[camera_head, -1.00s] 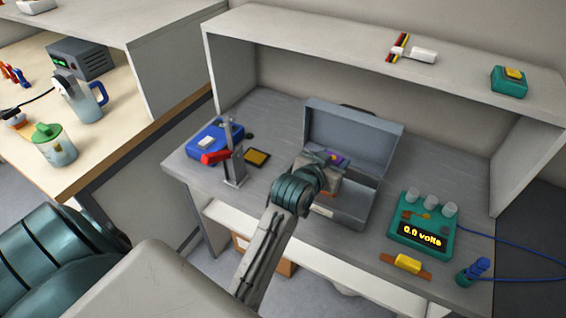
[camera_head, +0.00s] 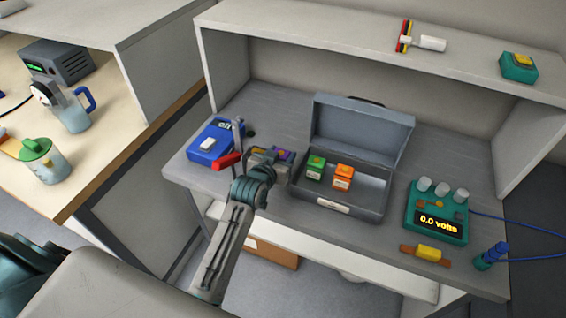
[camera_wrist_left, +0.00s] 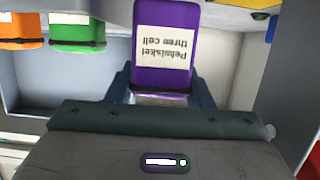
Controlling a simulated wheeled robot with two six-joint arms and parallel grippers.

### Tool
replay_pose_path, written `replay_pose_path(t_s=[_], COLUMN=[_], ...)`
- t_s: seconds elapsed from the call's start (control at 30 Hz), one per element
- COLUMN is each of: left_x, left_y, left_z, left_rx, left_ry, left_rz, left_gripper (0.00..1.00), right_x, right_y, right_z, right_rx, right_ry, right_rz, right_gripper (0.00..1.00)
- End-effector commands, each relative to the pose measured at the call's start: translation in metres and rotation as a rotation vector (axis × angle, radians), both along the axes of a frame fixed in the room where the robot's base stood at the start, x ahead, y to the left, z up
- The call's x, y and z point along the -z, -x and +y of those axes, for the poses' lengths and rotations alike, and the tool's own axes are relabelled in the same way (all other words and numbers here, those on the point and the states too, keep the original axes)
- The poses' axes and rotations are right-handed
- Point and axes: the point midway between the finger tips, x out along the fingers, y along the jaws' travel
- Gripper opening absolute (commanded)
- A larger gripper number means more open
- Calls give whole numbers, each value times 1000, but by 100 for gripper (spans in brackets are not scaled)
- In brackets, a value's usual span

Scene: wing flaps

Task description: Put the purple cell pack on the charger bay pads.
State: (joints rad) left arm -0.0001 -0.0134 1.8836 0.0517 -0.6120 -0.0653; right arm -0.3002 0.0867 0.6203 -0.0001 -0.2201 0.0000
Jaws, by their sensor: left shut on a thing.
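The purple cell pack (camera_head: 285,155) is held in my left gripper (camera_head: 272,158), left of the open grey case. My right gripper is not in view.
A red-handled clamp stand (camera_head: 228,161) stands close left of the gripper. The open grey case (camera_head: 335,207) holds a green pack (camera_head: 315,168) and an orange pack (camera_head: 343,177). A teal voltmeter (camera_head: 436,211) sits to the right. A shelf (camera_head: 370,40) overhangs the back.

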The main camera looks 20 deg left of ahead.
Motion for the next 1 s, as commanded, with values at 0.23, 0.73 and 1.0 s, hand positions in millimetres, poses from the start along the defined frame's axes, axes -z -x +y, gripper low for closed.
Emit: replay_pose_path(t_s=[0.23, 0.73, 1.0], left_x=[31, 36, 33], left_y=[0, 1, 1], left_z=[0, 0, 0], left_rx=[-1, 0, 0], left_ry=[0, 0, 0], left_rz=[1, 1, 1], left_gripper=[19, 56, 56], right_x=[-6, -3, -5], right_y=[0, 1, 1], right_z=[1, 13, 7], right_rx=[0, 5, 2], right_ry=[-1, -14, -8], right_rz=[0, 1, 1], right_gripper=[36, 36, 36])
